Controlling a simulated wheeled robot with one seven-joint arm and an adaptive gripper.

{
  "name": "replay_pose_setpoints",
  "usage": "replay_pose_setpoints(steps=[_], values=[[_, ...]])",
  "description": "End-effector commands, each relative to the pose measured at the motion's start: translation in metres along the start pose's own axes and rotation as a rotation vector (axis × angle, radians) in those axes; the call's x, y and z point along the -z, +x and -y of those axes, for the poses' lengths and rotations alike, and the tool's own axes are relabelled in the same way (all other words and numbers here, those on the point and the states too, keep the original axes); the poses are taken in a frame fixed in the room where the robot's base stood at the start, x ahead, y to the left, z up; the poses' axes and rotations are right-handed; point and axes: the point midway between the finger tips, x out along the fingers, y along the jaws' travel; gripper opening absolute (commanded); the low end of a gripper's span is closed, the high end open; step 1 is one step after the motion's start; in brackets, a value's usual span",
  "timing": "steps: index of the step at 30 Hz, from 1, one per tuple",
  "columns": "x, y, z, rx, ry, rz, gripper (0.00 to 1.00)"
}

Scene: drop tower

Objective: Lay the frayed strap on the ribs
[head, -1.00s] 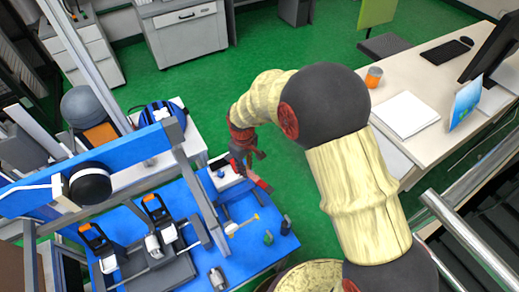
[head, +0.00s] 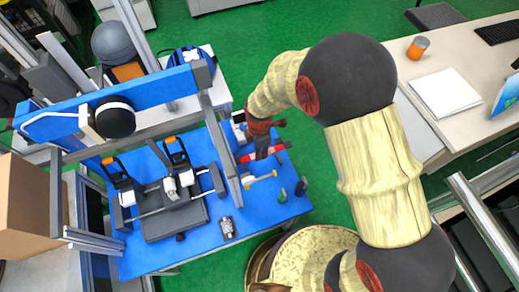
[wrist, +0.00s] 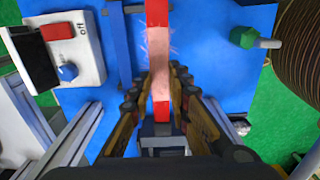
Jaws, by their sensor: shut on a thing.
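The frayed strap (wrist: 158,45) is a narrow red band with a pale, fuzzy middle; in the wrist view it runs up and down the picture. My gripper (wrist: 160,98) is shut on the strap, with a finger on each side of it. In the head view the strap (head: 278,148) shows as a red strip across my gripper (head: 262,156), over the right part of the blue bench (head: 262,208). My fingers hide part of it, and I cannot tell whether it touches the bench. I cannot make out the ribs for certain.
A white switch box (wrist: 78,45) with a blue knob is left of the strap. A grey upright post (head: 218,150) and blue beam (head: 135,92) stand close by.

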Motion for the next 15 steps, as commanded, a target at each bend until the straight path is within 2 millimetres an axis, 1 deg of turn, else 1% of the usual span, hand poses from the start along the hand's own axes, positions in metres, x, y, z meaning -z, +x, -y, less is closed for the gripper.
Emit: replay_pose_setpoints(steps=[8, 15], values=[[0.0, 0.007, 0.0, 0.0, -0.012, 0.0, 0.0], [0.0, 0.023, 0.0, 0.0, -0.011, 0.0, 0.0]])
